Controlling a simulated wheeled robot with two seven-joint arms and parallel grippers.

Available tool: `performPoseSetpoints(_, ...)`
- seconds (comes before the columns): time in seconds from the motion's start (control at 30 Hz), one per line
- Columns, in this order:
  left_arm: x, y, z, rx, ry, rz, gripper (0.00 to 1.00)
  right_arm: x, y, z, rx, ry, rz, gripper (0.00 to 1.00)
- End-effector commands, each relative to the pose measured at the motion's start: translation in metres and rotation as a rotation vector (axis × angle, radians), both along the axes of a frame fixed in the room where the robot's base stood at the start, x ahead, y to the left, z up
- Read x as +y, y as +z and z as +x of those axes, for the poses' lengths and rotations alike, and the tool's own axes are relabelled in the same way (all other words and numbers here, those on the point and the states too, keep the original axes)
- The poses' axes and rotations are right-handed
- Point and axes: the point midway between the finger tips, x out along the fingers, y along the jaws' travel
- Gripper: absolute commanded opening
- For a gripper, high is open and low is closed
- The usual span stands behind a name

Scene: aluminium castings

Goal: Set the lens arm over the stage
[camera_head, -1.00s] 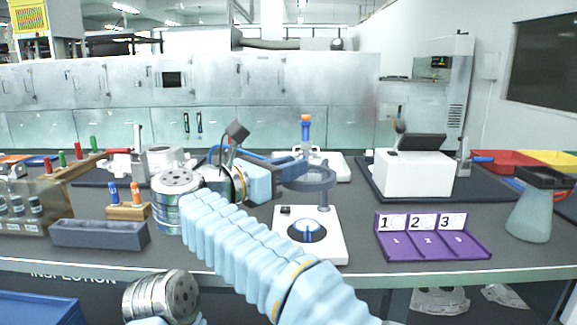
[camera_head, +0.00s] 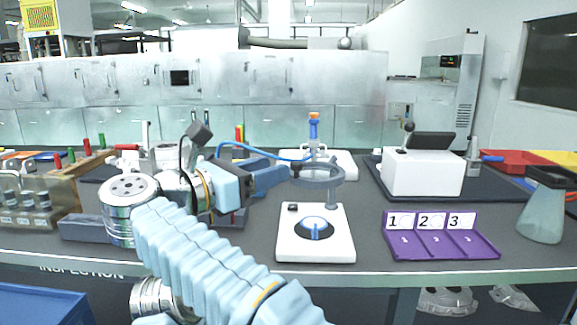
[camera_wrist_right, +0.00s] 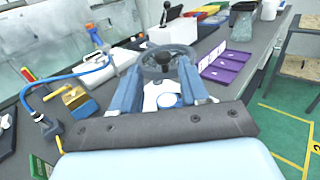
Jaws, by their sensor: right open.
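The lens arm is a dark grey ring (camera_head: 318,177) on a short post at the back right of a white base (camera_head: 316,248). In the head view the ring is above the base, over the rear side of the round blue-and-white stage (camera_head: 314,229). My right gripper (camera_head: 284,172) is open and empty, just left of the ring and apart from it as far as I can tell. In the right wrist view the ring (camera_wrist_right: 166,57) lies just beyond and between the open fingertips (camera_wrist_right: 158,75). My left gripper is not in view.
A purple numbered tray (camera_head: 440,246) lies right of the base, with a white instrument (camera_head: 420,173) behind it. A blue-topped tool and blue cable (camera_head: 262,151) are behind the ring. The table front edge is close.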

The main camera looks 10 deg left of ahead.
Motion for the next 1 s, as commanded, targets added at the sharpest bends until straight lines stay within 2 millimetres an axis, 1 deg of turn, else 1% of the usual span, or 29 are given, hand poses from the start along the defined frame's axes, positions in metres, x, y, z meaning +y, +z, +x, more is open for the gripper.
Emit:
performPoseSetpoints(0.03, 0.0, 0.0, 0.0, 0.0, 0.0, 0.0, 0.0, 0.008, -0.001, -0.011, 0.0, 0.003, 0.0, 0.44)
performPoseSetpoints(0.2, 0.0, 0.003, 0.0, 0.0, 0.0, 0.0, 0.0, 0.027, 0.001, -0.039, -0.001, 0.001, 0.0, 0.44)
performPoseSetpoints(0.3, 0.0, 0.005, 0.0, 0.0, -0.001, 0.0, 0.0, 0.034, 0.001, -0.049, -0.001, 0.0, -0.001, 0.44)
performPoseSetpoints(0.4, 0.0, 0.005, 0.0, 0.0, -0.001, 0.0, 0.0, 0.037, 0.001, -0.054, 0.0, 0.0, 0.0, 0.44)
performPoseSetpoints(0.87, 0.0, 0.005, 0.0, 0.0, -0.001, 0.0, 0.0, 0.038, 0.001, -0.055, 0.0, -0.001, 0.0, 0.44)
performPoseSetpoints(0.93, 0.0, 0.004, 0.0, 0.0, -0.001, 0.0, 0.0, 0.036, 0.002, -0.053, 0.0, -0.002, -0.01, 0.44)
performPoseSetpoints(1.0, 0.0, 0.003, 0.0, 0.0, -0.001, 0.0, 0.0, 0.027, 0.009, -0.043, -0.002, -0.009, -0.056, 0.44)
